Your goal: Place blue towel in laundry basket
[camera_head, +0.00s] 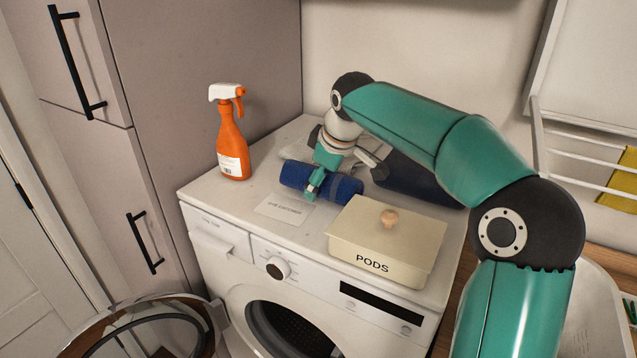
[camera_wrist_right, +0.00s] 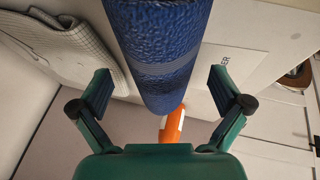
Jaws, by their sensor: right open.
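The rolled blue towel (camera_head: 335,189) lies on the washing machine top, between the orange spray bottle and the cream box. It also shows in the right wrist view (camera_wrist_right: 158,50), running between the two fingers. My right gripper (camera_head: 345,176) is open over the towel, one finger on each side of it; in the wrist view the fingers (camera_wrist_right: 160,88) look apart from it. A white basket-like container (camera_head: 596,312), possibly the laundry basket, is at the lower right, partly hidden by my right arm. My left gripper is not in view.
An orange spray bottle (camera_head: 231,140) stands at the back left of the washing machine (camera_head: 230,212). A cream PODS box (camera_head: 385,243) stands in front of the towel. A dark blue item (camera_head: 413,181) lies behind my arm, partly hidden. A light checked cloth (camera_wrist_right: 65,38) lies beside the towel.

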